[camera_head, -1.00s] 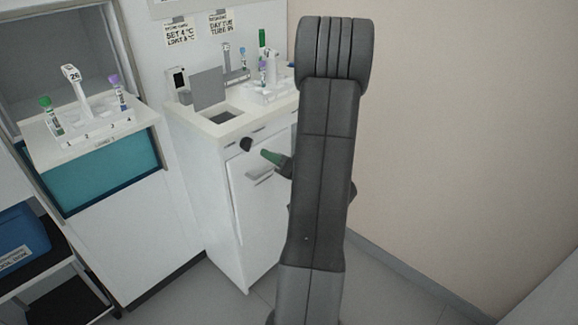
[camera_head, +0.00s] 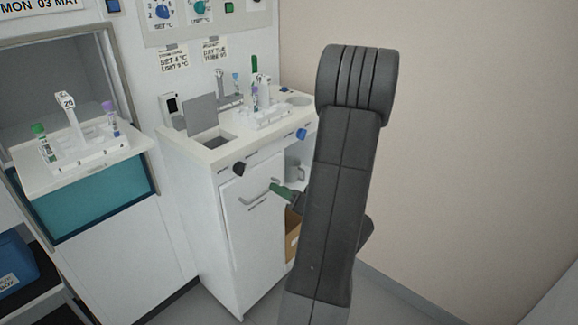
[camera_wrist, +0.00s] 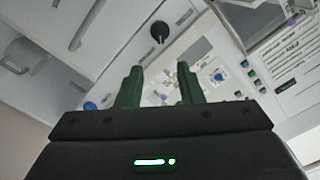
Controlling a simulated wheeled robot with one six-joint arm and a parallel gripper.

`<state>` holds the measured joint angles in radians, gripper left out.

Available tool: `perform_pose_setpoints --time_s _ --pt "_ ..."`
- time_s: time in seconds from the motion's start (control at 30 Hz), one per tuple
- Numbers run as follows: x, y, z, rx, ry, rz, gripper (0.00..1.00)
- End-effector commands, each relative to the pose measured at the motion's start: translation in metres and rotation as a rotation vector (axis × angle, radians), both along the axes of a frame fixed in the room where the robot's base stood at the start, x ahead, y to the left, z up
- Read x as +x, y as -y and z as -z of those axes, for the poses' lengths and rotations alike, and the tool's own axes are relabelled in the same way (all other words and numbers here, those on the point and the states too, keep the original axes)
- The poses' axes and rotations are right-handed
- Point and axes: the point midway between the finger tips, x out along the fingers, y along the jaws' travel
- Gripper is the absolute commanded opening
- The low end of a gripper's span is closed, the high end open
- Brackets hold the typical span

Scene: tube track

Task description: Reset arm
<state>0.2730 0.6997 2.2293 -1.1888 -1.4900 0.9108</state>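My gripper shows in the wrist view (camera_wrist: 160,84) with its two dark green fingers spread apart and nothing between them. In the head view most of my gripper is hidden behind my dark grey arm. One green fingertip (camera_head: 282,190) sticks out to the left of the arm, in front of the white cabinet (camera_head: 240,235). It appears close to the cabinet's door handle, but I cannot tell whether it touches. The arm stands upright in the right half of the head view.
A white tube rack (camera_head: 268,118) stands on the cabinet's top, beside a raised grey lid (camera_head: 201,115). Another rack (camera_head: 95,155), with tubes and a 26 tag, sits on the left shelf. A cardboard box (camera_head: 292,236) shows beside the arm. The right wall is bare.

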Motion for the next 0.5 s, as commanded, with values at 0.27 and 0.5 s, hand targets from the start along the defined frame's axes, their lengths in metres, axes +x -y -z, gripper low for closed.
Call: perform_pose_setpoints --time_s 0.27,0.5 --pt "0.007 -0.010 0.000 0.000 0.001 -0.004 0.34" --pt "0.025 -0.034 0.000 -0.001 0.002 -0.005 0.34"
